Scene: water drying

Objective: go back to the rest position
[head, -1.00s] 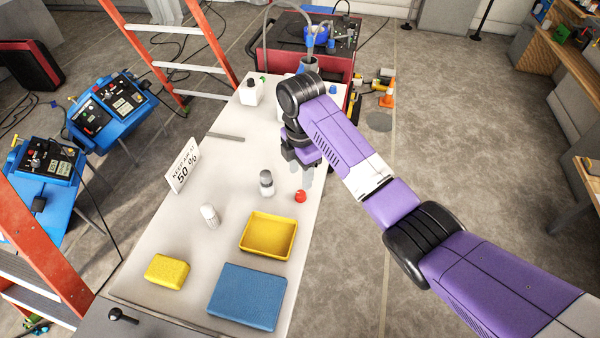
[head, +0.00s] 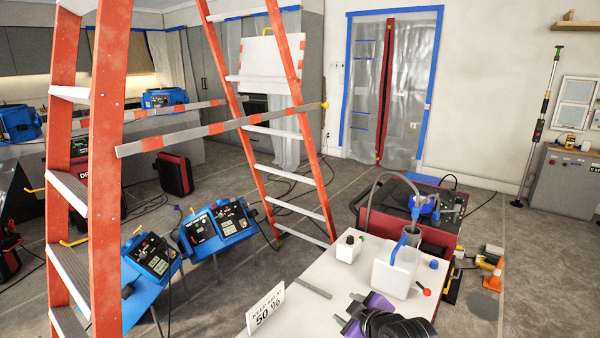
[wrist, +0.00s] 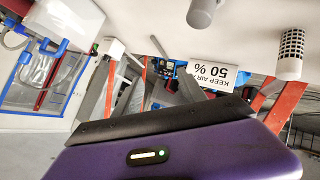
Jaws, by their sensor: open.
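My gripper (head: 352,322) shows only in part at the bottom edge of the head view, over the white table (head: 300,275). The black wrist joint of my arm is beside it and its fingertips cannot be made out. I see nothing held. In the wrist view a purple part of my own arm fills the lower half, and the scene is upside down. A grey bottle (wrist: 203,12) and a white container with a perforated end (wrist: 290,55) show at the top there, apart from my arm.
An orange ladder (head: 105,170) rises at left.

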